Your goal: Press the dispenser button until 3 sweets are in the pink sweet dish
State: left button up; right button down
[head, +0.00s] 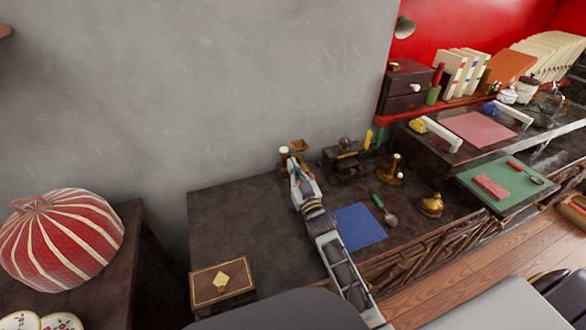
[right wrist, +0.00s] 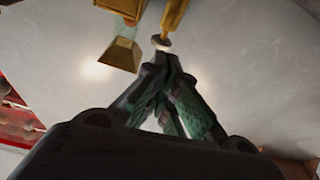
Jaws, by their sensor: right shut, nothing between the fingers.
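The dispenser's gold parts (head: 299,146) show at the back of the dark table, partly hidden behind my right gripper. A white round knob (head: 284,150), which looks like the button, is beside them. In the right wrist view a gold post ends in the white knob (right wrist: 161,43), with a gold flared spout (right wrist: 124,54) left of it. My right gripper (head: 294,163) is shut and empty, its fingertips close to the knob; I cannot tell whether they touch. I can make out neither the pink sweet dish nor any sweets. My left gripper is out of view.
A dark wooden box-like item (head: 343,160), a brass stand (head: 391,170), a blue mat (head: 358,227), a spoon (head: 389,218) and a brass pot (head: 431,205) lie right of my arm. A box (head: 222,284) stands front left.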

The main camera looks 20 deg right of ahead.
aim_at(284, 150)
jog(key=shift+s+r, duration=0.1)
jog(key=shift+s, duration=0.05)
dwell(0.4)
pick_arm(q)
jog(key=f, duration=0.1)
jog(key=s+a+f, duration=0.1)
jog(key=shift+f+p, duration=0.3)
jog(key=shift+p, duration=0.1)
pick_arm(e)
jog(key=shift+s+d+r, duration=0.1)
jog(key=shift+s+r, duration=0.2)
jog(key=shift+s, duration=0.25)
jog(key=shift+s+d+r, duration=0.1)
jog(key=shift+s+r, duration=0.2)
jog(key=shift+s, duration=0.2)
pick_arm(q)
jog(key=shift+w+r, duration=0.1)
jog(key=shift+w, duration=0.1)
pick_arm(e)
jog(key=shift+w, duration=0.15)
